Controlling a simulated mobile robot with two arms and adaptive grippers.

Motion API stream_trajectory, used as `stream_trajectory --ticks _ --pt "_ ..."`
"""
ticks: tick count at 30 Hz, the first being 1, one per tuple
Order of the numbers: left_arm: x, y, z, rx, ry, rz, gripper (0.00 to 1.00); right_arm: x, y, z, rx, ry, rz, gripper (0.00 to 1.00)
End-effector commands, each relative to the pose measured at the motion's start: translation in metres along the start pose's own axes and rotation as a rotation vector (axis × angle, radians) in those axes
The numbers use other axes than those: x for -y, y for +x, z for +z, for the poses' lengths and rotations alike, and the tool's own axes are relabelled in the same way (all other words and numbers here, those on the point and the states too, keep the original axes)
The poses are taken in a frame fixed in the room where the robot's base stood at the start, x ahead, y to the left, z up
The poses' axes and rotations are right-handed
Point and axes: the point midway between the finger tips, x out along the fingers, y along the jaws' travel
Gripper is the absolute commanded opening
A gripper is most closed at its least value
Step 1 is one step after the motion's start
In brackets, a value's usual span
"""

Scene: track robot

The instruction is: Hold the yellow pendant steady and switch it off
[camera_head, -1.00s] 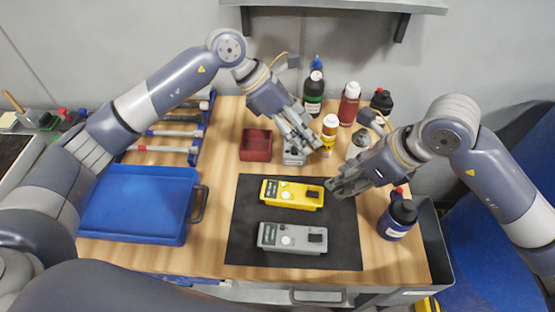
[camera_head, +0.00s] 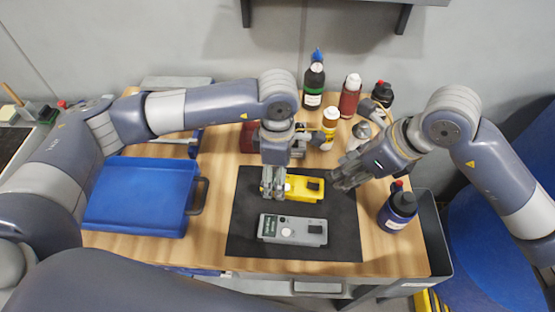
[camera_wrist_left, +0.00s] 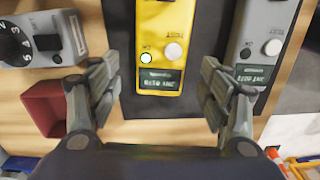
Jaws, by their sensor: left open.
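The yellow pendant (camera_head: 299,188) lies on the black mat (camera_head: 345,235). It has a black switch at its right end in the head view. In the left wrist view the yellow pendant (camera_wrist_left: 160,75) shows a lit green lamp and a white round button. My left gripper (camera_head: 272,192) is over the pendant's left end, pointing down and hiding that end. In the wrist view its open fingers (camera_wrist_left: 160,92) stand apart on either side of the pendant, with gaps. My right gripper (camera_head: 340,181) is just right of the pendant's switch end; its finger opening is unclear.
A grey pendant (camera_head: 292,230) lies parallel, nearer the front of the mat; its lamp looks dark in the wrist view. A blue tray (camera_head: 140,195) stands at left. Several bottles stand behind, and a blue bottle (camera_head: 397,212) at right. A dial box (camera_wrist_left: 45,40) and red bin (camera_wrist_left: 45,108) are close by.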

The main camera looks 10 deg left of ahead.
Motion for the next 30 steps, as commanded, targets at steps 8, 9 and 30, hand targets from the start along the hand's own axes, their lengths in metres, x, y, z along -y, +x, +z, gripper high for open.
stream_trajectory --ticks 8,9,30 --pt "0.0 0.029 0.001 0.001 0.0 -0.001 0.72 0.0 0.0 0.0 0.0 0.0 0.0 0.33" --pt "0.0 0.03 0.001 0.001 0.0 0.0 0.72 0.0 0.0 0.0 0.0 0.0 0.0 0.33" --pt "0.0 0.032 0.001 0.002 0.001 0.0 0.25 0.0 0.0 0.0 0.0 0.0 0.0 0.33"
